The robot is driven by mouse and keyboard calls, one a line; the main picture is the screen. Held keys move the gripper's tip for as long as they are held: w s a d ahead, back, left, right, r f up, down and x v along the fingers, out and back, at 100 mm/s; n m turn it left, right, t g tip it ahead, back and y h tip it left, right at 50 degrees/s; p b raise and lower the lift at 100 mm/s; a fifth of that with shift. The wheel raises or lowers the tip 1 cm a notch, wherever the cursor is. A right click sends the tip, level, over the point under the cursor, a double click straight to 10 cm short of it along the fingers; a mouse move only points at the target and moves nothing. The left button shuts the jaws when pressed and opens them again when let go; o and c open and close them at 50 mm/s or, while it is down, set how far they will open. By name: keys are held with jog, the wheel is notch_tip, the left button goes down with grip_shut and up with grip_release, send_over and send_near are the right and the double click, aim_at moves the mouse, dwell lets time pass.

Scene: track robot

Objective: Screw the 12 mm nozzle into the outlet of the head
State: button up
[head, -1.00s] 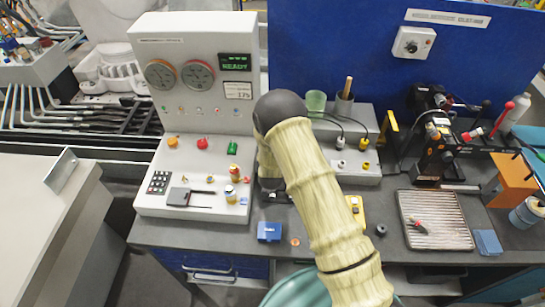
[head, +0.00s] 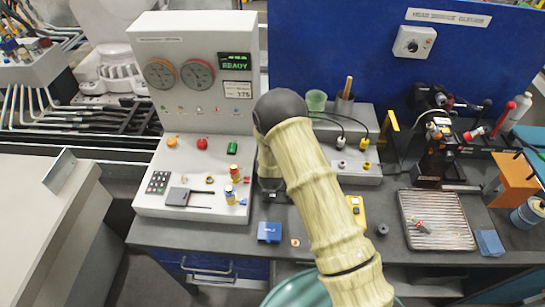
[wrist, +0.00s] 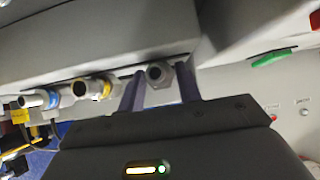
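In the wrist view my gripper (wrist: 160,82) has its two dark fingers on either side of a grey hex fitting (wrist: 158,72) with a dark bore, apparently a nozzle. No size marks are readable. In the head view my own arm hides the gripper.
A sloped control console (head: 150,205) with buttons and small parts stands left of my arm. A grey block (head: 358,178) with cables stands behind it to the right. A ribbed tray (head: 450,238), a blue box (head: 270,231) and a yellow device (head: 357,212) lie on the bench.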

jog(key=c, duration=0.4)
jog(key=shift+r, duration=0.1)
jog(key=shift+r+p, duration=1.75)
jog(key=shift+r, duration=1.7)
